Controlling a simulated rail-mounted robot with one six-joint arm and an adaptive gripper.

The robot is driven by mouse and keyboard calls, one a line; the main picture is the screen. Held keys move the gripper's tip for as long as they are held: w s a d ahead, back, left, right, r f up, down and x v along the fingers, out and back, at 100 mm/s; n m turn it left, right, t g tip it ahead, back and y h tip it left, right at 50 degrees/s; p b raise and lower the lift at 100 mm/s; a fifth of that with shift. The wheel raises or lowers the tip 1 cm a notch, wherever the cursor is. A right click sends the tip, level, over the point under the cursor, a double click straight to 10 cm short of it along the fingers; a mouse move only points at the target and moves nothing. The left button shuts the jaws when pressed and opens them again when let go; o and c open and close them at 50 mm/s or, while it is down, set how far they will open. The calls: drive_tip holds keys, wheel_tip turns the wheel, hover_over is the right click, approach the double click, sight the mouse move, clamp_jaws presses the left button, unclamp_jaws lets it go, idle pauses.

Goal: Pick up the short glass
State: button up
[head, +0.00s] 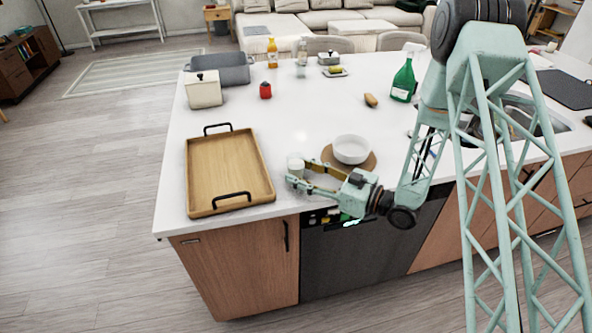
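A short glass (295,164), small and pale, stands near the front edge of the white island, just right of the wooden tray. My gripper (299,173) reaches in from the right, low over the counter. Its two fingers are spread, with their tips at the glass, one on the far side and one on the near side. The near finger hides the glass's lower part. I cannot tell whether the fingers touch the glass or only stand around it.
A wooden tray (228,166) with black handles lies to the left. A white bowl (351,149) on a round brown mat (328,155) stands close behind my gripper. A red jar (265,91), a white canister (203,90) and a green spray bottle (404,80) stand farther back. The middle counter is clear.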

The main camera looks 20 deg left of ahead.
sight(302, 166)
drive_tip(key=c, duration=0.7)
drive_tip(key=shift+r, duration=0.4)
drive_tip(key=shift+r+p, duration=0.3)
drive_tip(key=shift+r, duration=1.15)
drive_tip(key=shift+s+d, duration=0.25)
drive_tip(key=shift+s, duration=0.35)
drive_tip(key=s+d+r, duration=0.1)
drive_tip(key=s+d, duration=0.4)
drive_tip(key=s, duration=0.8)
drive_tip(key=shift+s+d, duration=0.15)
drive_tip(key=shift+d, duration=0.05)
drive_tip(key=shift+s+r, duration=0.15)
